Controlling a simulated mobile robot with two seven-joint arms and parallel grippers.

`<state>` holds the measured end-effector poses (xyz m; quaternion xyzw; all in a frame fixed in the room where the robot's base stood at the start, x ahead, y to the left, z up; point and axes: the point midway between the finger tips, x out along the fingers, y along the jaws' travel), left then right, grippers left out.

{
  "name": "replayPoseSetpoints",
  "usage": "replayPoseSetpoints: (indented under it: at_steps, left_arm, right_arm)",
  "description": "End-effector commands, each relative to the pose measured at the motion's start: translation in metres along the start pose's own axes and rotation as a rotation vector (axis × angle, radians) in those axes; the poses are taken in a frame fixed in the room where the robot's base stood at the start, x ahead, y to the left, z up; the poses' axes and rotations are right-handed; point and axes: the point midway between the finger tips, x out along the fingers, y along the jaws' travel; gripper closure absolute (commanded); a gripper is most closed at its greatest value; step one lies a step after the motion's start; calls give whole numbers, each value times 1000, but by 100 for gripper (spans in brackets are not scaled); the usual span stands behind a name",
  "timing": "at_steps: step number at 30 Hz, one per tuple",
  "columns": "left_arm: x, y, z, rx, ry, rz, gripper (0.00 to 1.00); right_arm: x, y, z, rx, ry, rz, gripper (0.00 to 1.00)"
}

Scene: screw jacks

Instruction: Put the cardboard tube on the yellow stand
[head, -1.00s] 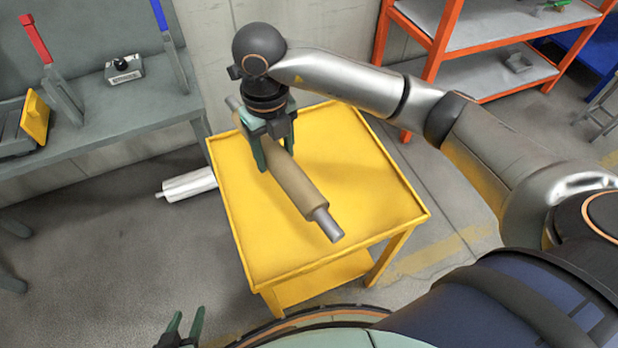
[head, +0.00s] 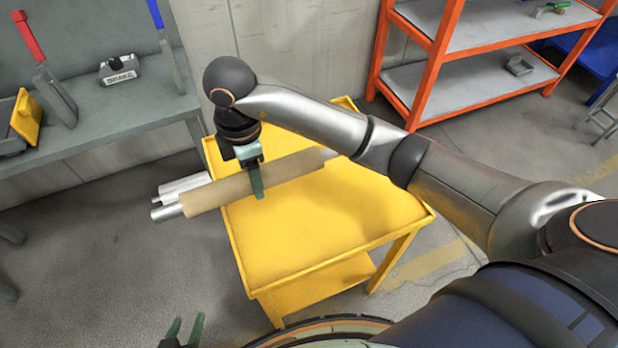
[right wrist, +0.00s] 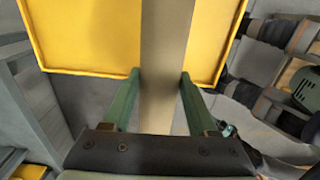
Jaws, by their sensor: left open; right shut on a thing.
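The cardboard tube (head: 213,192) is brown, with silver metal ends showing at both sides. My right gripper (head: 257,183) is shut on it around its middle; the right wrist view shows the fingers (right wrist: 160,85) on either side of the tube (right wrist: 165,40). The tube lies crosswise over the far left part of the yellow stand (head: 330,225), and its left end sticks out past the stand's left edge. I cannot tell its height above the top. My left gripper (head: 184,332) is open and empty at the bottom edge of the head view.
A silver cylinder (head: 185,186) lies on the floor left of the stand, partly behind the tube. A grey bench (head: 110,118) with tools stands at the far left. An orange shelf (head: 475,90) stands at the back right. Most of the stand's top is clear.

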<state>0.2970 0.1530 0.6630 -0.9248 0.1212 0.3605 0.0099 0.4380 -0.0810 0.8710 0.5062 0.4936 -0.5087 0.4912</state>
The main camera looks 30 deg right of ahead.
Motion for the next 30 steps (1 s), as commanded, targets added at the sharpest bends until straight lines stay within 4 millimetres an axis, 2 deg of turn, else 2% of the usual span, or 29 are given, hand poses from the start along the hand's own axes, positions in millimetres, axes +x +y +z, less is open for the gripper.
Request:
replayPoseSetpoints:
  at_steps: [5,14,18,22,30]
  left_arm:
    - [2,0,2,1,-1,2,50]
    - [3,4,3,1,-7,11,50]
    - [5,5,3,2,-2,13,50]
    - [6,6,4,2,-4,16,50]
    - [8,8,4,3,-2,19,50]
  right_arm:
    - [11,0,20,36,0,-2,100]
    - [41,3,92,35,-3,-2,100]
    - [68,3,113,32,-3,-2,100]
    - [83,4,126,29,-2,-1,100]
    - [98,5,138,28,0,1,100]
